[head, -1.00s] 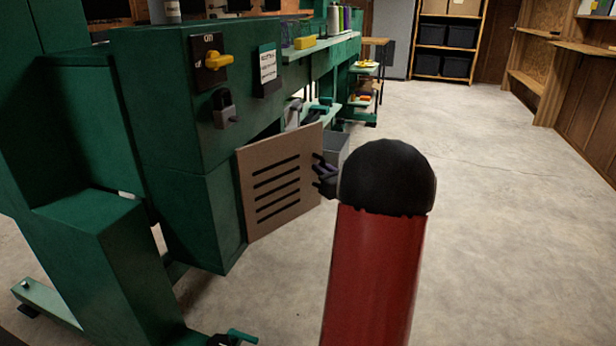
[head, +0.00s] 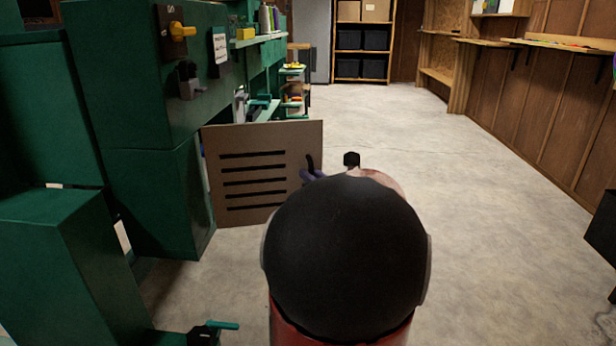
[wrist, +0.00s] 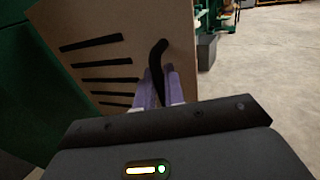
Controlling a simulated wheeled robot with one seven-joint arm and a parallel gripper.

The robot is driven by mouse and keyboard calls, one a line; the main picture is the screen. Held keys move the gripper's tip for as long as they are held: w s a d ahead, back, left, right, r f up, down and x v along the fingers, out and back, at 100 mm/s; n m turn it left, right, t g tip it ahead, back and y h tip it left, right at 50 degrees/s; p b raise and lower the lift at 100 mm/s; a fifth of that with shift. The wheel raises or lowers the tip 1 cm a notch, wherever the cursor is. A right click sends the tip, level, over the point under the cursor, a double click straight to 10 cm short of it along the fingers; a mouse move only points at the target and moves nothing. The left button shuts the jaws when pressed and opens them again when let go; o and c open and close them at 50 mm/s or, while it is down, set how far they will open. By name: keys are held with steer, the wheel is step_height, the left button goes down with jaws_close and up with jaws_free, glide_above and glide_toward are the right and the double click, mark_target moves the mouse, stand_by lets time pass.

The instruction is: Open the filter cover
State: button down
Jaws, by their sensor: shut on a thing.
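The filter cover (head: 252,190) is a tan panel with several dark slots. In the head view it stands swung out from the green machine, hinged on its left side. It also shows in the wrist view (wrist: 120,22), filling the upper left. A dark curved handle (wrist: 157,62) sits near its free edge. My gripper (wrist: 160,85) has purple fingers shut on this handle. In the head view my gripper (head: 312,175) shows only in part at the cover's right edge, mostly hidden by my own arm.
The green machine (head: 150,190) stands at left, with a yellow switch (head: 182,31) above the cover. Shelves with bottles and tools run behind it. The concrete floor (head: 480,210) is clear to the right. A dark object (head: 602,228) stands at the far right edge.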

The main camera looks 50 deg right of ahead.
steer(key=shift+s+a, duration=0.65)
steer(key=shift+a, duration=0.3)
steer(key=c, duration=1.6)
jaws_free()
steer(key=shift+a, duration=0.1)
steer(key=v, duration=0.7)
steer(key=shift+s, duration=0.4)
